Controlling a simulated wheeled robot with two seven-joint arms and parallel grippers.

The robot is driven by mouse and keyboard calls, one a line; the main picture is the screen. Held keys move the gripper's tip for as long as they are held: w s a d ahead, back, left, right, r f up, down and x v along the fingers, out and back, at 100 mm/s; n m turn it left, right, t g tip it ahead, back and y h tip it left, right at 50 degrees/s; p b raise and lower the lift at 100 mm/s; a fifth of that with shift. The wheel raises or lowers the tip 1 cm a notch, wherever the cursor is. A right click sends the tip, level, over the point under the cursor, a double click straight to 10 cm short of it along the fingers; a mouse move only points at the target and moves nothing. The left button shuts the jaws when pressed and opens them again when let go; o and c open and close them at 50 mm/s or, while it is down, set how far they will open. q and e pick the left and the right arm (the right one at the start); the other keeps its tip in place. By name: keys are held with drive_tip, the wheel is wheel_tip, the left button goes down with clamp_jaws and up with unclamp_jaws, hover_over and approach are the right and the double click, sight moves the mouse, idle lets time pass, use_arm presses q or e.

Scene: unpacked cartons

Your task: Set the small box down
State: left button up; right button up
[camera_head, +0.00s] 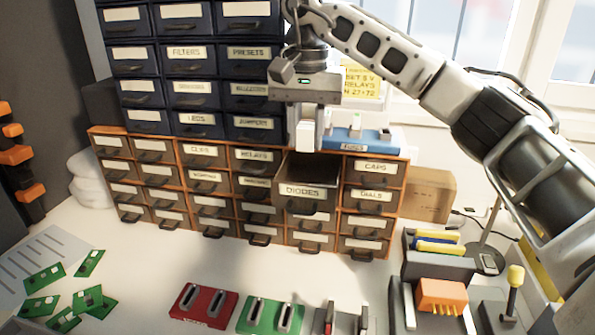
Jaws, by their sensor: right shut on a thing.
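My right gripper (308,118) comes in from the upper right and points down in front of the drawer cabinets. It is shut on a small pale box (306,138), whose outline partly merges with the fingers. The held box is above the pulled-out drawer labelled DIODES (304,192) and looks apart from it. The drawer's inside is dark, and I cannot tell what lies in it. My left gripper is not in view.
An orange-framed drawer cabinet (226,180) stands below a dark blue one (190,85). A blue tray (362,139) sits on the orange cabinet's top. A cardboard box (430,195) stands to the right. Green boards (88,299) and red (203,305) and green (270,315) holders lie in front.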

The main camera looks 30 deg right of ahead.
sight(308, 150)
drive_tip(key=f, duration=0.5)
drive_tip(key=shift+s+d+f, duration=0.1)
drive_tip(key=shift+s+f, duration=0.15)
drive_tip(key=shift+f, duration=2.05)
drive_tip(key=shift+f, duration=0.1)
drive_tip(key=o, duration=1)
drive_tip(key=shift+r, duration=3.9)
